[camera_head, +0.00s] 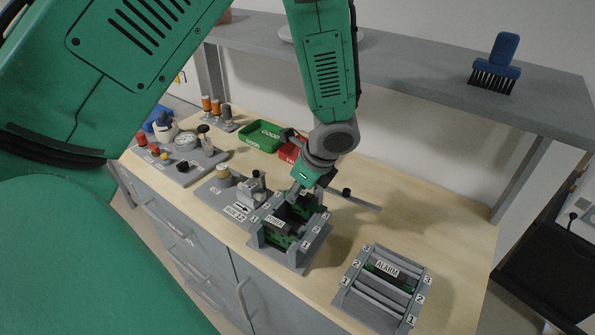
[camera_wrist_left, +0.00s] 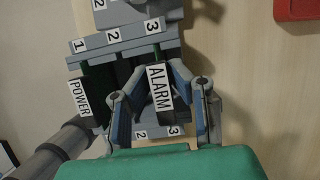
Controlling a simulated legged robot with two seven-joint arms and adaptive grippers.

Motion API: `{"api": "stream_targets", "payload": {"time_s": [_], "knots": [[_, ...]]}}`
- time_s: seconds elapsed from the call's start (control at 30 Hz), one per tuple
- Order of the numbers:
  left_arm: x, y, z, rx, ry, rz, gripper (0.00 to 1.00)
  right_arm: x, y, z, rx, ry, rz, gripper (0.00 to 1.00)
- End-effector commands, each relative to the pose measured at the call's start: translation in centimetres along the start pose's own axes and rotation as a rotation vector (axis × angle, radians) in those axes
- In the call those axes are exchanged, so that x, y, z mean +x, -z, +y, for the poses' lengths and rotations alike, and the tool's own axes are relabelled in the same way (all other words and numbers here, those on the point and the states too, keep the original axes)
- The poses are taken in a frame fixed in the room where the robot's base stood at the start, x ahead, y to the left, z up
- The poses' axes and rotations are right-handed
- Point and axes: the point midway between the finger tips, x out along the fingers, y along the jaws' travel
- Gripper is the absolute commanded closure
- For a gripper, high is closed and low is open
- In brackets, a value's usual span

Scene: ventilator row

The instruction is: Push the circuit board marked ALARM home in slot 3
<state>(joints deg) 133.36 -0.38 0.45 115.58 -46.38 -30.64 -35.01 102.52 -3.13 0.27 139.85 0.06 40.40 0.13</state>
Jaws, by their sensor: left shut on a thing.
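A grey rack (camera_head: 292,262) with slots numbered 1, 2 and 3 stands on the bench; it also shows in the left wrist view (camera_wrist_left: 110,42). A board marked POWER (camera_head: 275,224) stands at its slot 1, also in the left wrist view (camera_wrist_left: 80,98). My left gripper (camera_head: 300,188) is shut on a dark board marked ALARM (camera_wrist_left: 160,88), which stands upright in line with slot 3. The fingers cover its sides, and its depth in the slot cannot be told. My right gripper is not in view.
A second numbered rack (camera_head: 368,312) at the front right holds a green board labelled ALARM (camera_head: 387,268). A green bin (camera_head: 262,135) and red bin (camera_head: 290,152) stand behind. A shelf (camera_head: 420,75) with a brush (camera_head: 497,65) hangs above.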

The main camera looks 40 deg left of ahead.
Motion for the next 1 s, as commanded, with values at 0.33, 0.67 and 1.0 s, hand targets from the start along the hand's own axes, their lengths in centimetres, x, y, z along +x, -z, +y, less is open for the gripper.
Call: {"api": "stream_targets", "payload": {"time_s": [0.33, 0.67, 1.0], "knots": [[0.4, 0.2, 0.0, 0.0, 0.0, 0.0, 1.0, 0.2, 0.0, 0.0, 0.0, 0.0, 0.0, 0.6], [0.8, 0.3, 0.0, 0.0, 0.0, 0.0, 1.0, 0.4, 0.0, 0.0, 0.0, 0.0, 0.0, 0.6], [1.1, 0.5, 0.0, 0.0, 0.0, 0.0, 1.0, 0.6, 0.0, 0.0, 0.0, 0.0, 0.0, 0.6]]}}
